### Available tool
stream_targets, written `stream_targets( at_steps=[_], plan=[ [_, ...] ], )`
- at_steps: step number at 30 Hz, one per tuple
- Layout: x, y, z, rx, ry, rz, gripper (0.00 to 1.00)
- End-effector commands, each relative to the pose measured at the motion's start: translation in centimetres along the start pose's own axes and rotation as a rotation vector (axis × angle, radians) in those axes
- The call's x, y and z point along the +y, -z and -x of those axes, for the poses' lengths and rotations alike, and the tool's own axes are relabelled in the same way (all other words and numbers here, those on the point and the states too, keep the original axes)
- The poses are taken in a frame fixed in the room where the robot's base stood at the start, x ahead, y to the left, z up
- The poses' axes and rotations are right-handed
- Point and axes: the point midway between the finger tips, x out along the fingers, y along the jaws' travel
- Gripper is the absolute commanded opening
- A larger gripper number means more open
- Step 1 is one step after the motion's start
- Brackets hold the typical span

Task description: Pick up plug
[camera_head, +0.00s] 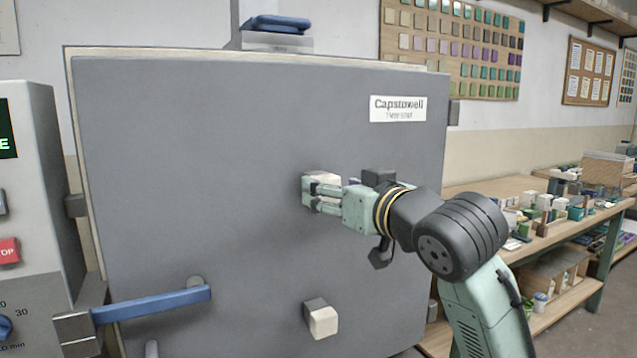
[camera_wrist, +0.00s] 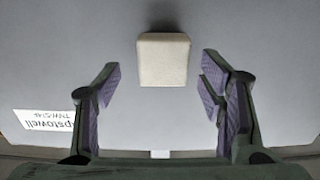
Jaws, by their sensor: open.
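A pale, block-shaped plug (camera_head: 322,177) sits in the upper middle of a grey kiln door (camera_head: 220,130). It also shows in the wrist view (camera_wrist: 163,60), between my fingertips and toward their far end, with a gap on each side. My gripper (camera_head: 316,198) is open at this plug and partly hides it in the head view. Its purple-padded fingers show in the wrist view (camera_wrist: 160,75), one on each side. A second pale plug (camera_head: 321,319) with a grey side sticks out of the door lower down, apart from my gripper.
A blue handle (camera_head: 152,304) crosses the door's lower left. A control box (camera_head: 35,200) with a red stop button stands at the left edge. A white label (camera_head: 398,109) is at the door's upper right. A cluttered wooden bench (camera_head: 500,188) stands behind my arm at right.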

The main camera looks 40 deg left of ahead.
Motion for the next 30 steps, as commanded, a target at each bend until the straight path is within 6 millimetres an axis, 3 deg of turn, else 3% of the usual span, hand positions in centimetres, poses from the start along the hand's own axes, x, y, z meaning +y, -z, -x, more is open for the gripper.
stream_targets(
  at_steps=[9, 18, 30],
  plan=[
    [-0.4, 0.1, -4.3, -0.001, 0.0, -0.001, 0.63],
    [-0.4, -0.1, -4.7, 0.001, 0.0, 0.001, 0.63],
    [-0.4, -0.1, -4.7, 0.001, 0.0, 0.001, 0.36]
  ],
)
